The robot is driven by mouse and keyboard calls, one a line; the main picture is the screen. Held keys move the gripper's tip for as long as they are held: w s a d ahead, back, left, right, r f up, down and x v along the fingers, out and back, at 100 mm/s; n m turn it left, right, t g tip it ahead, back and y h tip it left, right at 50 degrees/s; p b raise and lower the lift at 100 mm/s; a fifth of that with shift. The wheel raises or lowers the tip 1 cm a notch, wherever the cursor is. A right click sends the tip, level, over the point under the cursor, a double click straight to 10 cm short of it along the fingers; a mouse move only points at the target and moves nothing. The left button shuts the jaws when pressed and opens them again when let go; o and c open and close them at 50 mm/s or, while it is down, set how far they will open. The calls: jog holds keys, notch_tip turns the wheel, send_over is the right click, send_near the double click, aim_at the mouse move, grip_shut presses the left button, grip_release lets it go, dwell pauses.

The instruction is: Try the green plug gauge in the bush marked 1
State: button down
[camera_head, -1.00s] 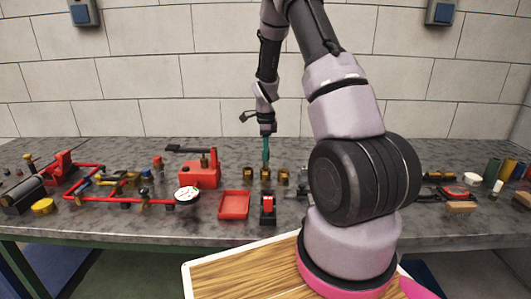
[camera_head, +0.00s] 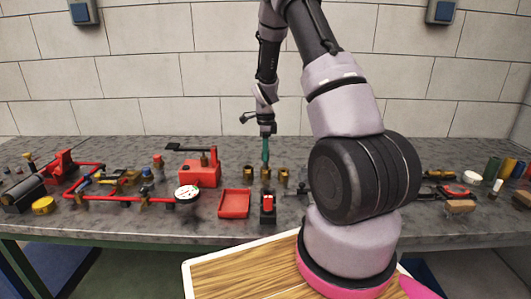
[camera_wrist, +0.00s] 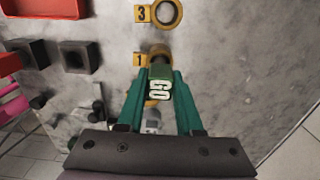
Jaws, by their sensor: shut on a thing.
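My gripper (camera_head: 266,146) is shut on the green plug gauge, upright over the middle of three brass bushes. In the wrist view the gauge's green top (camera_wrist: 160,84), lettered GO, sits between the teal fingers. The bush marked 1 (camera_wrist: 160,50) shows just past the gauge, partly covered by it. In the head view it is the middle bush (camera_head: 265,174). The gauge's lower end is hidden in the wrist view, and I cannot tell whether it is in the bore.
The bush marked 3 (camera_wrist: 167,12) stands on one side. Another bush (camera_head: 283,176) stands on the other. A red tray (camera_head: 234,204) and a black holder with a red piece (camera_head: 268,205) are in front. A red box-shaped pump (camera_head: 200,172) stands left.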

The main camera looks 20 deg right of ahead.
jog(key=shift+f, duration=1.6)
dwell(0.6)
jog(key=shift+r, duration=0.35)
dwell(1.1)
jog(key=shift+r, duration=2.9)
